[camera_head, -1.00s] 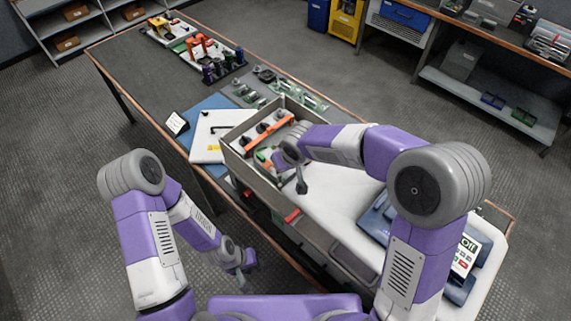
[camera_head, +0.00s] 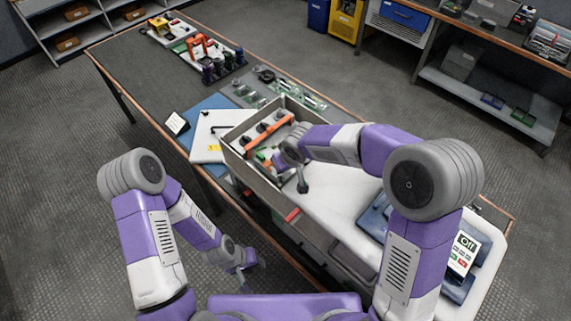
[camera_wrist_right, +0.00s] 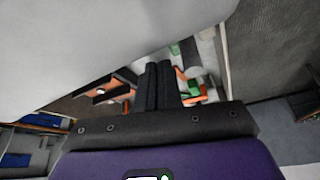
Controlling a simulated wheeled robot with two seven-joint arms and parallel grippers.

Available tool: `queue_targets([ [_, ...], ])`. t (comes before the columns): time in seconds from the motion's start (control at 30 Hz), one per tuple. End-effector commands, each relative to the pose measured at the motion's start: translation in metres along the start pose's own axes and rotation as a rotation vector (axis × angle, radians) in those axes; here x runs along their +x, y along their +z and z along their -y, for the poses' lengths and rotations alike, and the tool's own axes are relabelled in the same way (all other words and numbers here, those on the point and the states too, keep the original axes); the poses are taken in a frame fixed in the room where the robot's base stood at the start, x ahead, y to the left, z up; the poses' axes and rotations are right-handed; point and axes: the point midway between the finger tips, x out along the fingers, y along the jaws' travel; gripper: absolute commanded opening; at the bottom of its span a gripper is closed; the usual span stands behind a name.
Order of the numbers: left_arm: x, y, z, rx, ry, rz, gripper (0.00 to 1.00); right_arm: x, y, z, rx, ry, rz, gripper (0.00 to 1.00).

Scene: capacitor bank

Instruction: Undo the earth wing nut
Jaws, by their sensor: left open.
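The open grey enclosure (camera_head: 238,165) stands on the bench, with orange bars (camera_head: 268,131) and small green parts inside. My right arm reaches in from the right, and its wrist covers the near part of the interior. I cannot make out the earth wing nut, nor whether anything is between the fingers. My left gripper (camera_head: 245,271) is open and empty, low in front of the bench and apart from the enclosure.
A white cover (camera_head: 206,145) lies on a blue mat left of the enclosure. A unit with a display reading "Off" (camera_head: 464,253) stands at the right. Small parts and coloured fixtures lie toward the back of the bench (camera_head: 130,75). Its far left surface is mostly clear.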

Motion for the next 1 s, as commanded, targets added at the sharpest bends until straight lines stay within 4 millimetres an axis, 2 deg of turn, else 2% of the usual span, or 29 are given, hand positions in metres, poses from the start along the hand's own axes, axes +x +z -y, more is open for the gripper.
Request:
queue_targets([
  [0.33, -0.018, 0.001, -0.007, 0.0, 0.0, 0.0, 0.43, 0.0, 0.001, -0.005, -0.206, -0.088, 0.006, 0.0],
  [0.77, -0.019, 0.001, -0.007, 0.0, 0.0, 0.0, 0.43, 0.002, 0.002, -0.005, -0.242, -0.102, 0.006, 0.0],
  [0.8, -0.019, 0.001, -0.007, 0.0, 0.0, 0.0, 0.43, 0.002, 0.002, -0.005, -0.241, -0.101, 0.006, 0.11],
  [0.93, -0.019, 0.001, -0.007, 0.0, 0.0, 0.0, 0.43, 0.002, 0.002, -0.005, -0.24, -0.101, 0.006, 0.31],
  [1.0, -0.019, 0.001, -0.007, 0.0, 0.0, 0.0, 0.43, 0.002, 0.002, -0.005, -0.24, -0.1, 0.005, 0.31],
])
